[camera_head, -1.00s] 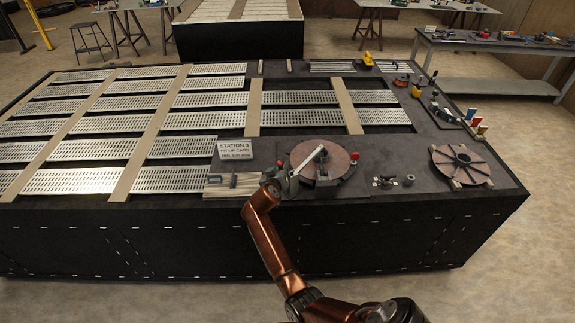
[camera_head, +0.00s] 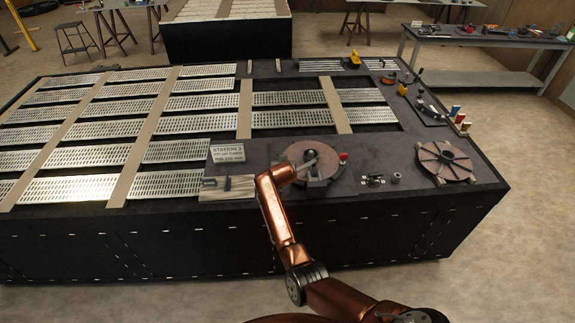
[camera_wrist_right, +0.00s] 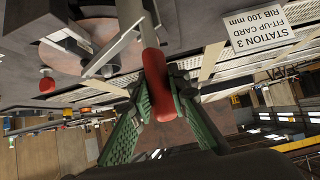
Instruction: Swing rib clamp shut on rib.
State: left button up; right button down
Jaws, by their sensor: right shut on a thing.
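My right gripper (camera_wrist_right: 165,88) has its green fingers around the red handle (camera_wrist_right: 157,75) of the rib clamp. A pale metal arm (camera_wrist_right: 131,12) runs up from the handle. A thin light strip, perhaps the rib (camera_wrist_right: 112,52), lies beside it over the brown reel disc (camera_wrist_right: 62,60). In the head view the right arm (camera_head: 284,228) reaches the near left edge of the disc (camera_head: 296,151), hiding the handle and fingers. Dark blocks (camera_head: 316,180) stand on the disc. Whether the clamp touches the rib cannot be told. My left gripper is out of view.
A station card (camera_head: 227,153) and a wooden board with a dark handle (camera_head: 228,187) lie left of the disc. A red-topped piece (camera_head: 343,157) stands at its right. Small parts (camera_head: 373,180) and a second slotted reel disc (camera_head: 446,161) lie farther right.

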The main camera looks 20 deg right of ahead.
jog(key=c, duration=1.9)
grip_release()
jog(key=shift+o, duration=0.4)
jog(key=v, duration=1.2)
jog(key=shift+d, duration=0.1)
